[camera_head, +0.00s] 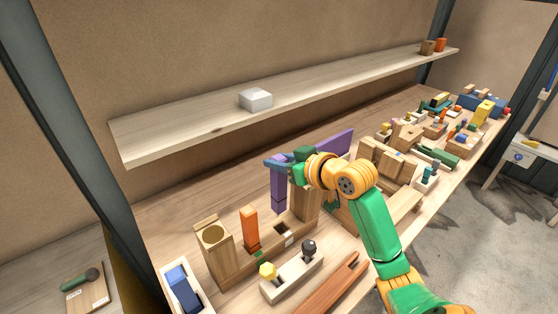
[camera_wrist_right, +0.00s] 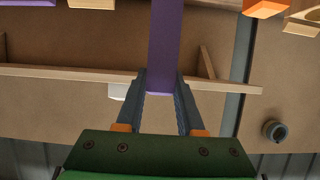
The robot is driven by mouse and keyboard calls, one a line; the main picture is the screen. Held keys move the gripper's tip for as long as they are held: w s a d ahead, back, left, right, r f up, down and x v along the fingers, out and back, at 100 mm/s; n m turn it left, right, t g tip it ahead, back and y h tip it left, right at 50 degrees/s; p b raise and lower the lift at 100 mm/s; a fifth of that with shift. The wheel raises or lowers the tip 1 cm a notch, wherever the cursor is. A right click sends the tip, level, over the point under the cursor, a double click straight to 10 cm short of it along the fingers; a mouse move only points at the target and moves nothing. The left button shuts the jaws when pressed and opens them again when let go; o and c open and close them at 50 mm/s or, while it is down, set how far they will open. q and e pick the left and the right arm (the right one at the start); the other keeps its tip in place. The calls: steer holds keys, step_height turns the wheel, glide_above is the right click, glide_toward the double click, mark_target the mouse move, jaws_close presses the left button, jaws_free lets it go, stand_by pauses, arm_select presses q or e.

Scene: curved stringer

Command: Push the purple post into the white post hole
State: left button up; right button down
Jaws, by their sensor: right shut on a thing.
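The purple post (camera_head: 278,195) stands roughly upright in the jaws of my right gripper (camera_head: 278,164). In the right wrist view the post (camera_wrist_right: 166,45) lies between the two fingers (camera_wrist_right: 162,100), which are shut on it. Its lower end shows behind and above the wooden block (camera_head: 232,269), apparently clear of it. The dark hole (camera_head: 283,229) in the block has a white mark (camera_head: 289,241) beside it. An orange post (camera_head: 250,229) stands in the same block, near a green mark (camera_head: 262,257). My left gripper is not in view.
A shelf (camera_head: 190,118) with a white box (camera_head: 256,99) runs above the bench. A purple board (camera_head: 335,144) stands behind my right gripper. A block with yellow and black knobs (camera_head: 292,279) lies in front. Many wooden pieces crowd the bench to the right.

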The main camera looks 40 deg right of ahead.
mark_target(283, 181)
steer(key=shift+v, duration=0.75)
steer(key=shift+s+r+p, duration=0.2)
steer(key=shift+s+p, duration=0.05)
steer(key=shift+p, duration=0.15)
steer(key=f+b, duration=0.2)
steer(key=f, duration=0.1)
steer(key=f+b, duration=0.1)
steer(key=f, duration=0.1)
steer(key=shift+w+b, duration=0.3)
steer(key=shift+w, duration=0.1)
steer(key=shift+s+f+b, duration=0.15)
steer(key=shift+f+b, duration=0.25)
steer(key=shift+f, duration=0.25)
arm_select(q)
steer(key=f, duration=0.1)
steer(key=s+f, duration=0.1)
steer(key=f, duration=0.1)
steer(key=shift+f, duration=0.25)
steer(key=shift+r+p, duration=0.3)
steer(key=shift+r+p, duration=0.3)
